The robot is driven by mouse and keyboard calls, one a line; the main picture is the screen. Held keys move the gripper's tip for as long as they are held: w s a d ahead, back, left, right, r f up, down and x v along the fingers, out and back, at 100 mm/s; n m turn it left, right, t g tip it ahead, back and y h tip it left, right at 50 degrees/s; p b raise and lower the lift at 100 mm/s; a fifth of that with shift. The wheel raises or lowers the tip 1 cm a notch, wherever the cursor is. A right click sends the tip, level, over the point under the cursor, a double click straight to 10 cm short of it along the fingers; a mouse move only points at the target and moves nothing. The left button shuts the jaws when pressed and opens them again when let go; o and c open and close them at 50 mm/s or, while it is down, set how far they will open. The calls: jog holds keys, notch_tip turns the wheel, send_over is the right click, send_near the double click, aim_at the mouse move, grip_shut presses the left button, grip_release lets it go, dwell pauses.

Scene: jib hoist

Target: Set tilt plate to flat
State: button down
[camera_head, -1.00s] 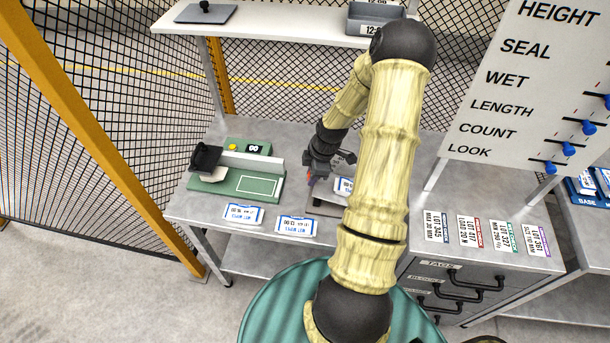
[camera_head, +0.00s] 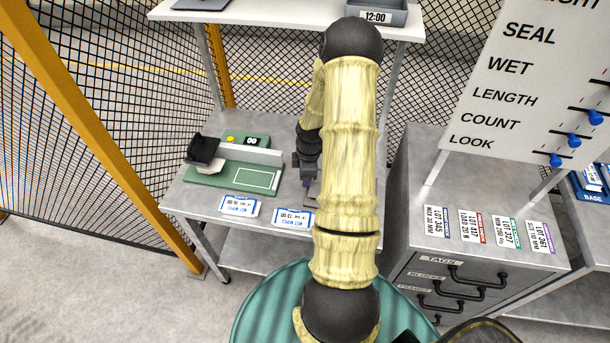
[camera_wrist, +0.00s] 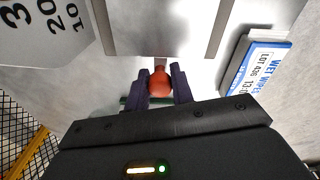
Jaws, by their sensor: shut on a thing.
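In the wrist view my gripper (camera_wrist: 160,86) has its two dark fingers on either side of an orange-red knob (camera_wrist: 160,80), shut on it. The knob sits at the near edge of a grey metal plate (camera_wrist: 165,28), which looks like the tilt plate. I cannot tell its angle from here. A pale scale panel (camera_wrist: 42,35) marked 30, 20 and 10 stands left of it; no pointer shows. In the head view my gripper (camera_head: 308,182) is low over the bench, and my arm hides most of the plate.
A wet-wipes label card (camera_wrist: 255,68) lies right of the plate. On the bench (camera_head: 190,205) a green fixture (camera_head: 235,175) with a black lever stands left of my gripper. A drawer cabinet (camera_head: 470,270) and slider board (camera_head: 520,100) are right. A mesh fence (camera_head: 85,130) stands left.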

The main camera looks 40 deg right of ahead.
jog(key=c, duration=1.2)
grip_release()
jog(key=shift+a+f, duration=0.1)
jog(key=shift+f, duration=0.05)
notch_tip(320, 180, up, 18)
jog(key=s, duration=0.1)
jog(key=shift+d+f, duration=0.25)
jog(key=shift+d, duration=0.15)
jog(key=s+a+r+m+t, duration=0.1)
jog(key=s+a+m, duration=0.3)
jog(key=a, duration=0.7)
jog(key=s+a+r+m+t, duration=0.1)
jog(key=s+a+r+m, duration=0.2)
jog(key=a, duration=0.9)
jog(key=s+m, duration=0.2)
jog(key=m, duration=0.2)
jog(key=shift+r, duration=0.2)
jog(key=shift+a, duration=0.1)
